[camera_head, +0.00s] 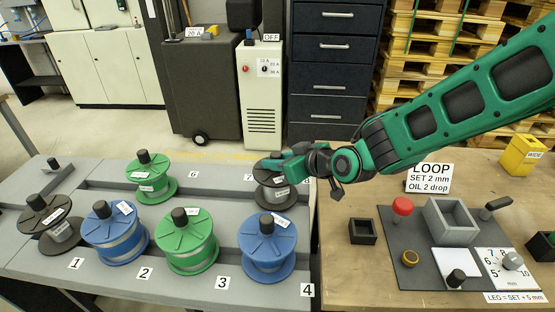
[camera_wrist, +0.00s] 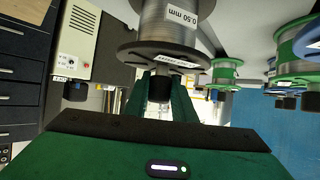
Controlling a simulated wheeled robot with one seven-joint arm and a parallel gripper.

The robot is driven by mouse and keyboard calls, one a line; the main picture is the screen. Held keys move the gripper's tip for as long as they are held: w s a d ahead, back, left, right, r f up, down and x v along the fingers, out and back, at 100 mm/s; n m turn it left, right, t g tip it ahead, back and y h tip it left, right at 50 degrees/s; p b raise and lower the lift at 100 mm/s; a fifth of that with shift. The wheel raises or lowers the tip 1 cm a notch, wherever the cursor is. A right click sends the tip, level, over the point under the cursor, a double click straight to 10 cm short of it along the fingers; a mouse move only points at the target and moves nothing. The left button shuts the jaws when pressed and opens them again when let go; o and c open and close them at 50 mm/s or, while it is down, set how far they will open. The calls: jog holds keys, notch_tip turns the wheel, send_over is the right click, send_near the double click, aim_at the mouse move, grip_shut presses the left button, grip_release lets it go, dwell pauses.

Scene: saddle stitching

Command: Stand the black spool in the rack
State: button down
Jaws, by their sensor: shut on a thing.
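My gripper (camera_head: 284,166) is shut on the dark top knob of a black spool (camera_head: 266,177) at the back right of the grey rack (camera_head: 215,197). The spool hangs upright at the row behind the front spools, near the 7 and 8 marks. Whether its base touches the rack is hidden. In the wrist view, which is upside down, my gripper's green fingers (camera_wrist: 160,88) flank the knob, and the black spool (camera_wrist: 170,52) carries silver wire and a 0.50 mm label. Another black spool (camera_head: 46,222) stands at the rack's front left, tilted in view.
Blue (camera_head: 115,232), green (camera_head: 187,238) and blue (camera_head: 267,245) spools fill the rack's front row, with a green spool (camera_head: 150,178) behind. The back row between that green spool and the held one looks clear. A wooden bench (camera_head: 350,285) with a grey fixture mat lies right.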

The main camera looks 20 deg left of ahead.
jog(key=shift+f, duration=0.5)
jog(key=c, duration=1.5)
grip_release()
jog(key=shift+o, duration=0.5)
jog(key=shift+f, duration=0.15)
jog(key=v, duration=1.1)
jog(key=d+m+h, duration=0.9)
jog(key=d, duration=2.4)
jog(key=s+d+f+m+g+h, duration=0.1)
jog(key=s+d+m+g, duration=0.5)
jog(key=s+d, duration=1.3)
jog(key=s+m, duration=0.3)
jog(key=shift+s+m, duration=0.3)
jog(key=shift+s, duration=0.05)
